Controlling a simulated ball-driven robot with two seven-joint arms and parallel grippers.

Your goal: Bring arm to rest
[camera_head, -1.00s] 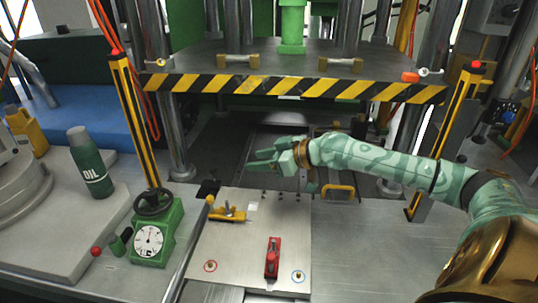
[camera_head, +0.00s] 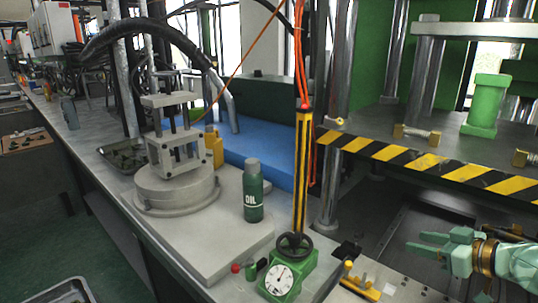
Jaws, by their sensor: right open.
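My right gripper (camera_head: 437,249) is at the lower right of the head view, in front of the press opening. Its light green fingers point left and stand apart, with nothing between them. Part of my right arm (camera_head: 518,262) shows behind it, cut off by the right edge of the picture. My left gripper is not in the picture.
The press plate with a yellow and black striped edge (camera_head: 435,170) is above the gripper. A green dial gauge (camera_head: 283,277), an oil bottle (camera_head: 253,190) and a grey round-based fixture (camera_head: 178,190) stand on the bench to the left. A tray (camera_head: 62,291) is at lower left.

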